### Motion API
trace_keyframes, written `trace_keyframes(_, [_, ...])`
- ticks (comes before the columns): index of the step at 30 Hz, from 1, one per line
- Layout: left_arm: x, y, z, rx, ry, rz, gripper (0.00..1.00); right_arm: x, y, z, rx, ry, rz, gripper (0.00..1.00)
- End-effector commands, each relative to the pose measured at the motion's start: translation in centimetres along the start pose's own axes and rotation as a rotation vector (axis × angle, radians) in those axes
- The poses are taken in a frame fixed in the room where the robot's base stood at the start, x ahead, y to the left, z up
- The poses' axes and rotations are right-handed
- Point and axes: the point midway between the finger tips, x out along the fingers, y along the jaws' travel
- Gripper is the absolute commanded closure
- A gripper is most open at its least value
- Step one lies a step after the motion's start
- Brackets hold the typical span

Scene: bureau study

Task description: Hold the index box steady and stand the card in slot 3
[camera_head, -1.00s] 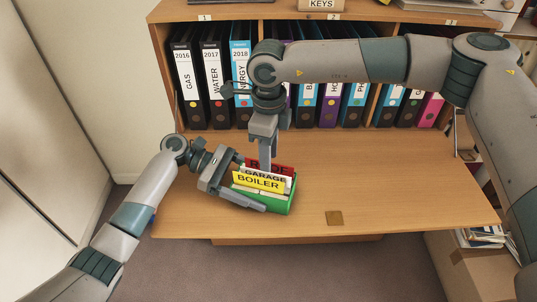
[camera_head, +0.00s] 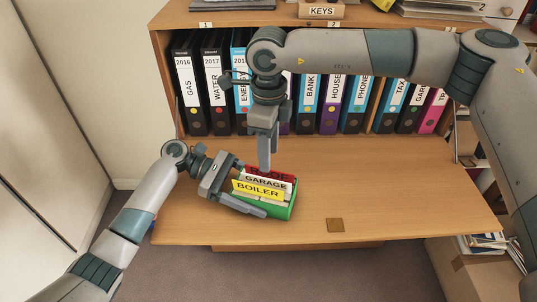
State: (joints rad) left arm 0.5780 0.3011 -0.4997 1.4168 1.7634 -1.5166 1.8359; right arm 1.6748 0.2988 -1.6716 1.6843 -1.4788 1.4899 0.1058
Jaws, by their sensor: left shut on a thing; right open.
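The green index box (camera_head: 283,212) sits on the desk top with cards standing in it. A yellow card marked BOILER (camera_head: 257,188) is in front, a white GARAGE card (camera_head: 264,181) is behind it, and a red card (camera_head: 284,170) is at the back, its lettering partly covered. My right gripper (camera_head: 265,166) points down at the back cards, open. I cannot tell whether it touches the red card. The slot numbers are not visible.
A row of binders (camera_head: 332,100) stands in the shelf behind the desk. A KEYS box (camera_head: 321,11) sits on top.

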Motion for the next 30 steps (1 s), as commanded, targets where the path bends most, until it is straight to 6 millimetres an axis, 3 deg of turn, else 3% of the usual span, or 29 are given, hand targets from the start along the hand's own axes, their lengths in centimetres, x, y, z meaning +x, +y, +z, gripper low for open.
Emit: trace_keyframes(30, [0.0,0.0,0.1,0.002,-0.002,-0.002,0.38,-4.2,0.0,0.0,0.001,0.001,0.000,0.59])
